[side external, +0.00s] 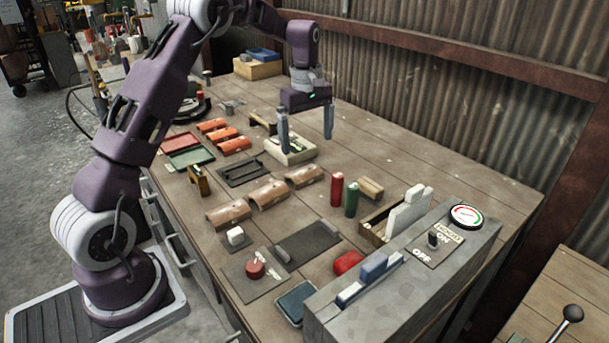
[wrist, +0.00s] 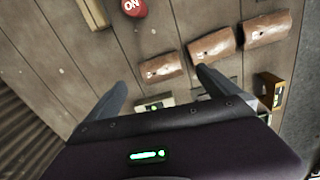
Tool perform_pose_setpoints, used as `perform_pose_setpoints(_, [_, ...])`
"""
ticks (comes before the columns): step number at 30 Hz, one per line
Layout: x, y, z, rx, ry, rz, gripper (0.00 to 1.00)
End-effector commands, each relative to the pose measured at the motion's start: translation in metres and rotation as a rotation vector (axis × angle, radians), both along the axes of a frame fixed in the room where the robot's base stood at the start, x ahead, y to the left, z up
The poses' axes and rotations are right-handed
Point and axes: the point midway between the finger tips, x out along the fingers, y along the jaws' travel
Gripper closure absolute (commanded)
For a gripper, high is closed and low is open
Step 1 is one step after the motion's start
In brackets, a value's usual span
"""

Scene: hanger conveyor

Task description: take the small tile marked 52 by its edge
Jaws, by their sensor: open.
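I cannot read a 52 on any piece, so I cannot tell which one is the tile. My gripper (side external: 305,143) is open and empty, pointing down above the table beside a pale tray (side external: 290,155) with dark green and white contents. In the wrist view, my gripper (wrist: 162,80) has its fingers wide apart. A small pale piece with a green spot (wrist: 155,104) shows between them, partly hidden by the gripper body. I cannot tell whether it is a tile or part of the tray. Nothing is between the fingertips.
Three brown leather-like covers (side external: 267,193) lie in a row; they also show in the wrist view (wrist: 212,45). A red cylinder (side external: 337,189) and a green cylinder (side external: 352,198) stand upright. A grey control box (side external: 410,285) fills the front right. Bare planks lie right of my gripper.

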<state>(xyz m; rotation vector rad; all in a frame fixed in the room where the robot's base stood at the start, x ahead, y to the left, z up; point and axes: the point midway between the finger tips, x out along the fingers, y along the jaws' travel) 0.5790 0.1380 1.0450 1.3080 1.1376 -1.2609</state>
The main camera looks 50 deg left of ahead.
Motion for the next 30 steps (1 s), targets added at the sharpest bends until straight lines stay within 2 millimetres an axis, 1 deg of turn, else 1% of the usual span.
perform_pose_setpoints(1, [0.005,0.009,-0.016,-0.004,0.018,0.044,0.00])
perform_pose_setpoints(3, [0.009,0.015,-0.028,-0.006,0.030,0.083,0.00])
perform_pose_setpoints(8, [0.009,0.018,-0.049,-0.008,0.036,0.100,0.00])
perform_pose_setpoints(11, [0.008,0.019,-0.066,-0.009,0.035,0.099,0.00])
perform_pose_setpoints(12, [0.007,0.021,-0.074,-0.008,0.036,0.098,0.00])
perform_pose_setpoints(15, [0.007,0.021,-0.092,-0.008,0.035,0.097,0.00])
perform_pose_setpoints(18, [0.008,0.021,-0.101,-0.008,0.033,0.097,0.00])
perform_pose_setpoints(24, [0.008,0.021,-0.102,-0.007,0.032,0.096,0.00])
perform_pose_setpoints(26, [0.008,0.021,-0.102,-0.007,0.032,0.095,0.10])
perform_pose_setpoints(30, [0.008,0.021,-0.102,-0.007,0.032,0.095,0.37])
